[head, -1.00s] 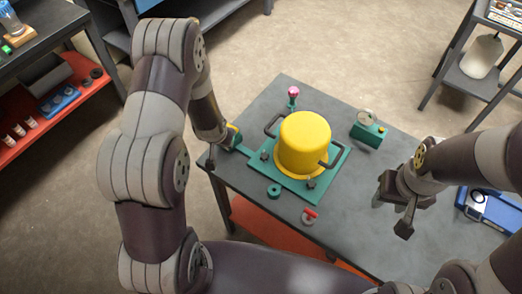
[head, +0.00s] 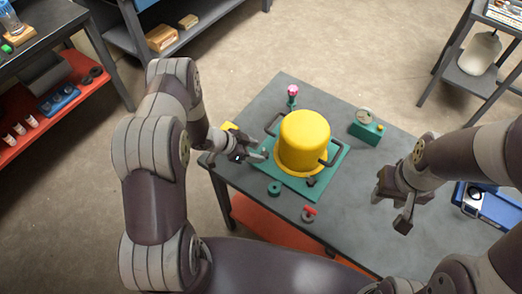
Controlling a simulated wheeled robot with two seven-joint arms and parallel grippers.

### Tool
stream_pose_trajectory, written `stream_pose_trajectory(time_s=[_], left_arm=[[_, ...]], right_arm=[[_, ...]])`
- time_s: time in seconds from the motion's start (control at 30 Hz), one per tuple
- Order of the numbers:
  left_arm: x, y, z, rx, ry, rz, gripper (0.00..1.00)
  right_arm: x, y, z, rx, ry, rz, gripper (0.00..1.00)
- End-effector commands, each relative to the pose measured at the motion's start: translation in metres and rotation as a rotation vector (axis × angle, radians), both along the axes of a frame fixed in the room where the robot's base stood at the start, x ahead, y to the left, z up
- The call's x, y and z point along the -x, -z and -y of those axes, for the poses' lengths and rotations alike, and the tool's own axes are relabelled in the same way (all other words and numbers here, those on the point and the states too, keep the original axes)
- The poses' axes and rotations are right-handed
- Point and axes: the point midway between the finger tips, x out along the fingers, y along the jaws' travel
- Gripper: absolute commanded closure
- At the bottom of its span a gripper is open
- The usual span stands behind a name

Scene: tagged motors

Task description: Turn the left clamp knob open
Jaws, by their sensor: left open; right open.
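A yellow cylindrical housing (head: 304,140) with dark side handles stands upright on a green base plate (head: 288,187) on the grey table. My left gripper (head: 263,153) is open at the plate's left side, close beside the housing. The left clamp knob is not clearly visible; the fingers cover its place, and I cannot tell whether they touch it. The right clamp knob (head: 310,181) is a small dark knob at the plate's front corner. My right gripper (head: 391,208) is open and empty above the table's right part.
A green ring (head: 274,189) and a red-handled grey part (head: 309,214) lie in front of the plate. A pink-topped green stand (head: 292,95) and a green gauge box (head: 367,131) stand behind. A blue device (head: 483,207) sits at the right. The table's back right is clear.

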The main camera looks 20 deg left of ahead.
Motion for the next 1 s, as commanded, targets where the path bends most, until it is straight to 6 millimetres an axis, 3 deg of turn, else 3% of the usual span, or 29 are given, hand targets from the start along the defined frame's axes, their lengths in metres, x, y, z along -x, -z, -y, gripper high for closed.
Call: stream_pose_trajectory(time_s=[0.2, 0.57, 0.73, 1.0], left_arm=[[-0.012, 0.021, 0.018, -0.001, 0.001, 0.000, 0.45], [-0.014, 0.026, 0.021, -0.002, -0.001, 0.001, 0.45], [-0.014, 0.026, 0.021, -0.002, -0.001, 0.001, 0.97], [-0.014, 0.026, 0.023, 0.001, -0.088, 0.000, 1.00]], right_arm=[[0.000, -0.006, 0.000, 0.000, 0.000, 0.000, 0.57], [0.000, -0.006, 0.000, 0.000, 0.000, 0.000, 0.57], [0.000, -0.006, 0.000, 0.000, 0.000, 0.000, 0.57], [0.000, -0.003, 0.000, 0.000, 0.000, 0.000, 0.57]])
